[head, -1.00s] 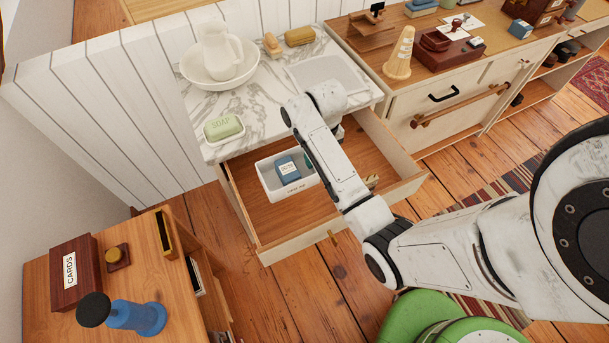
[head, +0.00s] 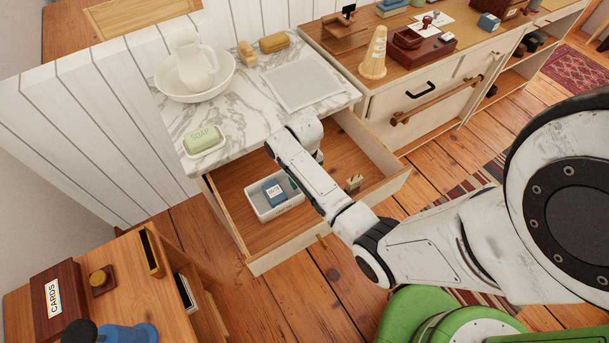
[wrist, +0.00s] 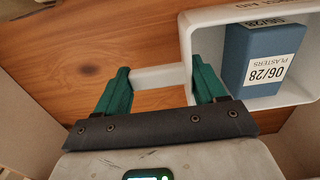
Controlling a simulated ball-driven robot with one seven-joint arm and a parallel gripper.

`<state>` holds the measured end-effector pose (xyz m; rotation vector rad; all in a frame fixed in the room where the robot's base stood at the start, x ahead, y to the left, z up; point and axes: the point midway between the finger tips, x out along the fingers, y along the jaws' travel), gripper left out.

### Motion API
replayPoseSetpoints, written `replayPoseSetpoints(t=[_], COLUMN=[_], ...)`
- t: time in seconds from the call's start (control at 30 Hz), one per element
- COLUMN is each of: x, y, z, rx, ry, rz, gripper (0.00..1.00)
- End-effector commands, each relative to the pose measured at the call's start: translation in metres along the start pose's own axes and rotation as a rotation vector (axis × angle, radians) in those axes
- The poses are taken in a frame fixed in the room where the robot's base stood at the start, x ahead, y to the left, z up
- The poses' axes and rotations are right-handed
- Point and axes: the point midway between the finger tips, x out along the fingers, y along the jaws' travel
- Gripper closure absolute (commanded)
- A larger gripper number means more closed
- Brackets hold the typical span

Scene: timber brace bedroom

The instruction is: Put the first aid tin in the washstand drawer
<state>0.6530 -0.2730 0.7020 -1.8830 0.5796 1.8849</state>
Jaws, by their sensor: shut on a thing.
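The first aid tin is an open white box (head: 262,211) with lettering on its side and a blue plasters packet (head: 274,192) in it. It is inside the pulled-out washstand drawer (head: 240,236), in the left half. In the wrist view the tin (wrist: 188,45) is at upper right. My gripper (wrist: 160,78) is shut on a white bar-like part beside the tin's wall, between its green fingers. The wrist view shows wooden drawer floor below. Whether the tin touches the floor is unclear. In the head view my arm hides most of the gripper.
The marble washstand top (head: 235,110) holds a jug and bowl (head: 195,75), soap (head: 204,138) and a grey tray (head: 302,86). A small tan object (head: 354,182) is in the drawer's right half. A wooden cabinet (head: 110,270) stands at lower left.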

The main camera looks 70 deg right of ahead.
Motion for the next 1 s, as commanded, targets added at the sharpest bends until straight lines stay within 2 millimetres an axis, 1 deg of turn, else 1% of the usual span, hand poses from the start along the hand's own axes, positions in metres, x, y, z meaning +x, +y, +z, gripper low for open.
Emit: replayPoseSetpoints(t=[0.07, 0.1, 0.37, 0.6, 0.73, 0.87, 1.0], x=[0.002, 0.003, 0.002, 0.001, -0.007, -0.028, -0.058], y=[0.000, 0.000, 0.000, 0.000, 0.000, 0.000, -0.001], z=[-0.001, 0.000, 0.000, 0.000, -0.001, -0.001, -0.001], rx=[0.000, 0.000, 0.000, 0.000, 0.000, -0.001, -0.001], ry=[0.002, 0.000, 0.000, 0.000, 0.001, 0.004, 0.005], rz=[0.000, 0.000, 0.000, 0.000, 0.000, 0.000, 0.000], gripper=[0.77, 0.29, 0.04, 0.04, 0.04, 0.04, 0.04])
